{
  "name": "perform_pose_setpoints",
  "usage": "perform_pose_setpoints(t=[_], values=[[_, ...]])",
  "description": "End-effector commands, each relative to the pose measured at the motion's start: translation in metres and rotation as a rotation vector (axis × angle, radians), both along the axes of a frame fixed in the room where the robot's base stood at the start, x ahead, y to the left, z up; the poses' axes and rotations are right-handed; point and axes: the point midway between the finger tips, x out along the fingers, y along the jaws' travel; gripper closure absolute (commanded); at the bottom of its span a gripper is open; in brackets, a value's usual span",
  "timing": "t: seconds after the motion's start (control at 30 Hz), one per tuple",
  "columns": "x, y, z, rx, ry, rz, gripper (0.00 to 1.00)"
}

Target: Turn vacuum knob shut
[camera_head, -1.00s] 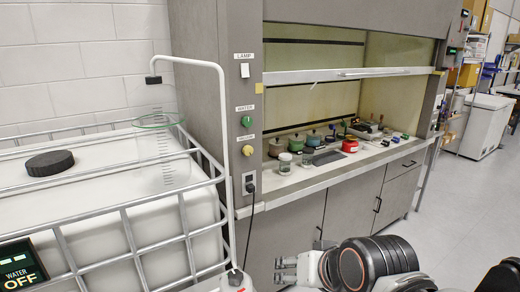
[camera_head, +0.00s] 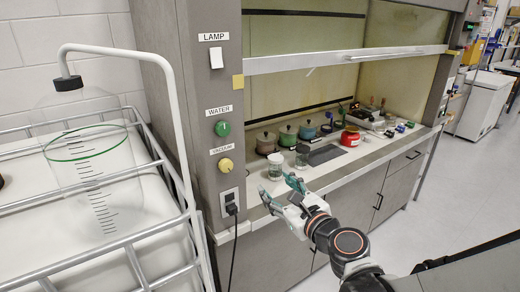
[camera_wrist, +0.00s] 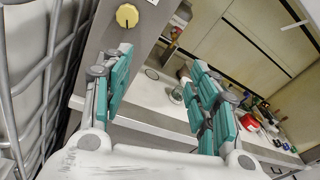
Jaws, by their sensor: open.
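The yellow vacuum knob (camera_head: 226,164) sits on the grey fume hood post below its VACUUM label (camera_head: 221,150). It also shows at the top of the wrist view (camera_wrist: 127,16), beyond the left finger's tip. My gripper (camera_head: 279,190) is in front of the hood's front edge, below and to the right of the knob, apart from it. In the wrist view, the teal-padded fingers of my gripper (camera_wrist: 158,85) are spread wide with nothing between them. A green water knob (camera_head: 221,128) is above the vacuum knob.
A power socket with a plug and cord (camera_head: 231,206) is below the knob. A white-framed tank cage (camera_head: 150,240) stands left of the post. Glass jars (camera_head: 275,166), pots (camera_head: 288,135) and a red container (camera_head: 350,137) stand on the hood counter. The floor at right is clear.

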Motion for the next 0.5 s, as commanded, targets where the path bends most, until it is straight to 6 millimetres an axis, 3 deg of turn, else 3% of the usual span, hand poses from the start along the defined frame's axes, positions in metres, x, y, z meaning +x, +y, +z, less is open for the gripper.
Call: perform_pose_setpoints(t=[0.3, 0.5], values=[[-0.005, 0.037, -0.010, 0.337, 0.144, 0.060, 0.46], [-0.005, 0.048, -0.012, 0.419, 0.183, 0.080, 0.46]])
